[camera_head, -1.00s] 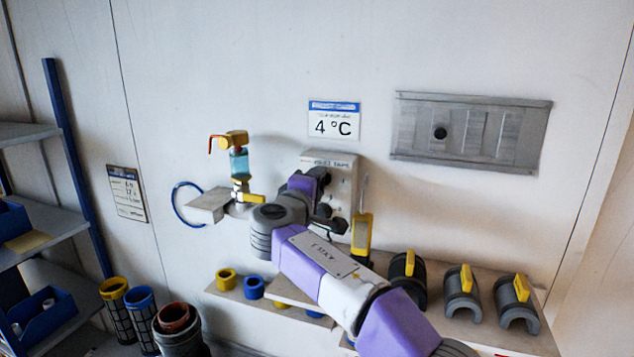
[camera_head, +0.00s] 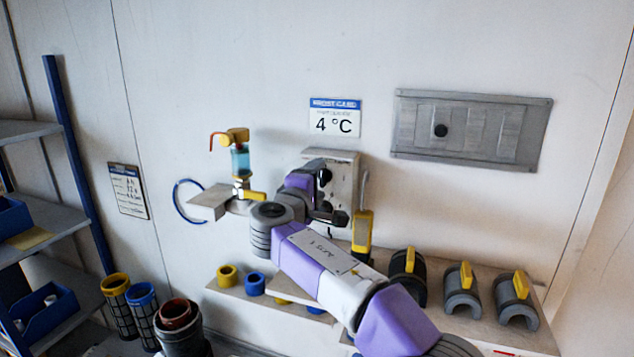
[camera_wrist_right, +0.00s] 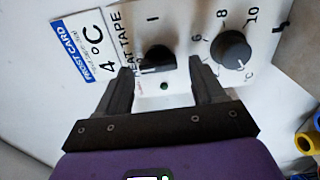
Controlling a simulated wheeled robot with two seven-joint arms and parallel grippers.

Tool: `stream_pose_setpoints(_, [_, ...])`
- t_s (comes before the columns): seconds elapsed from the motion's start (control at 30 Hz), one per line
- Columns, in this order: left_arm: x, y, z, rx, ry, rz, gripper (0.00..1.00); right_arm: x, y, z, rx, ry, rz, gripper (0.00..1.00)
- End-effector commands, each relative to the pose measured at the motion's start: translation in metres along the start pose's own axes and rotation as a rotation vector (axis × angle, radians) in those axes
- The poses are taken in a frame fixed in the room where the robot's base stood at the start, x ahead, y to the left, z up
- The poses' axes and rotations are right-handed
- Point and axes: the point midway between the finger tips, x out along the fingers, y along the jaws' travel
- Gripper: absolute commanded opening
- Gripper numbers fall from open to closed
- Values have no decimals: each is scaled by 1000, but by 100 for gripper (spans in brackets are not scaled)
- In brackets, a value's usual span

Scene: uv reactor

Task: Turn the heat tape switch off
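The white heat tape box (camera_head: 344,180) is on the wall below the 4 °C card, partly hidden by my right arm. The right wrist view shows its panel (camera_wrist_right: 185,14) close up, with the "HEAT TAPE" lettering, a black switch knob (camera_wrist_right: 159,58) and a small green light (camera_wrist_right: 164,86) below it. My right gripper (camera_wrist_right: 163,78) is open, one finger on each side of the switch, with nothing visibly clamped. In the head view the right gripper (camera_head: 338,208) is at the box, its fingertips hard to make out. My left gripper is not in view.
A numbered dial (camera_wrist_right: 231,50) sits right of the switch, close to the right finger. A yellow tool (camera_head: 362,231) stands just right of the box. A valve with a blue-green bowl (camera_head: 240,162) is to the left. Grey pipe shells (camera_head: 461,296) sit on the shelf below.

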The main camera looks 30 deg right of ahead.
Motion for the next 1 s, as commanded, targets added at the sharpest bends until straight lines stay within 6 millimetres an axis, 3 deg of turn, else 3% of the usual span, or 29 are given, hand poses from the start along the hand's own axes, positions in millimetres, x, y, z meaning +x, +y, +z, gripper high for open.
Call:
stream_pose_setpoints(0.33, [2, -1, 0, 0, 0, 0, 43, -4, 0, 1, 3, -2, 1, 70])
stream_pose_setpoints(0.73, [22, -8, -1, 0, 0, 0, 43, -65, -1, 0, 3, 2, 1, 70])
stream_pose_setpoints(1.0, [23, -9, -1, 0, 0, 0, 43, -76, 0, 0, 1, -1, 1, 70])
